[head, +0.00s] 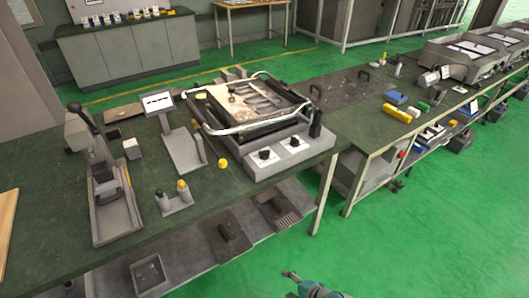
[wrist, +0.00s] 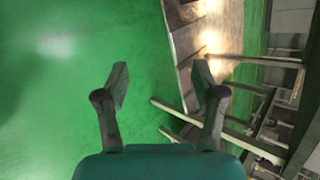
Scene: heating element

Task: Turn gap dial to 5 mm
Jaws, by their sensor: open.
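The heating machine (head: 250,107) stands on the dark green bench in the head view, with a white rail around its top. Its front panel carries two black dials on white plates, a left dial (head: 264,154) and a right dial (head: 293,141). I cannot read their markings or tell which is the gap dial. My gripper (head: 290,275) shows at the bottom of the head view, over the green floor, in front of the bench and well away from the dials. In the wrist view my gripper (wrist: 162,85) has its two fingers spread apart with nothing between them.
The bench (head: 45,225) holds a lever press (head: 115,205) at left and a small display (head: 157,102). A yellow knob (head: 222,163) sits left of the panel. A second bench (head: 350,130) adjoins at right. The green floor (head: 420,230) in front is clear.

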